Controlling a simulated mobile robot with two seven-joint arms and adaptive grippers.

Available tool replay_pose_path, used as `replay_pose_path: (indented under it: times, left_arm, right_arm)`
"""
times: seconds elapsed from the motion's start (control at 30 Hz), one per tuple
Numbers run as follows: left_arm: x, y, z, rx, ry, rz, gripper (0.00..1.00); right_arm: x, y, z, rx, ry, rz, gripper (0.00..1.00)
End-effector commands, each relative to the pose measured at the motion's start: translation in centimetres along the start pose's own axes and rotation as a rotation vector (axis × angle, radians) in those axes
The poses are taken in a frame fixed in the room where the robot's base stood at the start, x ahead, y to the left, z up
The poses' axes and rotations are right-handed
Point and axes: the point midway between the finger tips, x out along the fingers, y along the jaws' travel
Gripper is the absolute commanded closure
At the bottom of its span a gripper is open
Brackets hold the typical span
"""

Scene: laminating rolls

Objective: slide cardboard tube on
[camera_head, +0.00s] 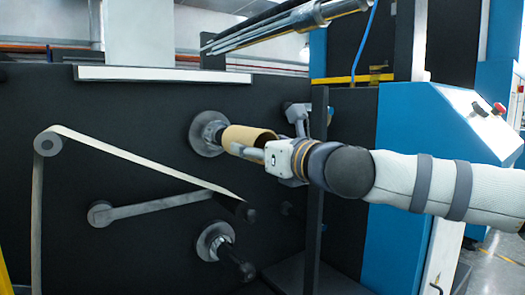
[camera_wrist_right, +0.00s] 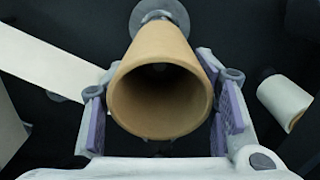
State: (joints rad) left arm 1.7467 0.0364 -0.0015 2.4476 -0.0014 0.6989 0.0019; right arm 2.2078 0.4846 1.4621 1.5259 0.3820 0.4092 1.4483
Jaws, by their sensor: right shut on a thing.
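A tan cardboard tube (camera_head: 246,137) lies roughly level at the upper grey hub (camera_head: 207,133) on the black machine panel. Its far end meets or overlaps the hub's front; I cannot tell how much of the hub is inside it. My right gripper (camera_head: 266,143) is shut on the tube's near end. In the right wrist view the tube (camera_wrist_right: 160,95) sits between the purple finger pads of the gripper (camera_wrist_right: 160,130), its open mouth facing the camera and its inside dark. The round hub (camera_wrist_right: 158,9) shows behind it. My left gripper is not in view.
A second hub (camera_head: 214,242) with a dark shaft is below. A pale web strip (camera_head: 140,160) runs from a roller (camera_head: 47,144) at the left down towards the middle. A grey lever arm (camera_head: 150,208) lies beneath it. A dark upright post (camera_head: 318,190) stands right of the hubs.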

Motion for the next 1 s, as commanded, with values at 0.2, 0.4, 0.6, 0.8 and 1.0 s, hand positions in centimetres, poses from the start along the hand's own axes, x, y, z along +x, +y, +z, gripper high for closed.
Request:
replay_pose_path:
  times: [0.2, 0.4, 0.6, 0.8, 1.0]
  left_arm:
    - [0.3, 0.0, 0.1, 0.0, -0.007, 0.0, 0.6]
    - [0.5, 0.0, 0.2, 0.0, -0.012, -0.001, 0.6]
    - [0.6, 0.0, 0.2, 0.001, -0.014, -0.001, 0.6]
    - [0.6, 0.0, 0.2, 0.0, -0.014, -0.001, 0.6]
    - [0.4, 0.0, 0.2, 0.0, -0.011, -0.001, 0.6]
  right_arm:
    - [1.8, 0.0, -0.1, 0.0, 0.001, 0.0, 0.75]
    - [3.3, 0.0, -0.1, 0.001, 0.0, 0.0, 0.75]
    - [4.9, 0.0, -0.1, 0.0, 0.002, 0.0, 0.75]
    - [6.4, 0.1, 0.0, 0.0, 0.001, 0.0, 0.75]
    - [7.9, 0.0, 0.0, -0.001, 0.002, -0.001, 0.75]
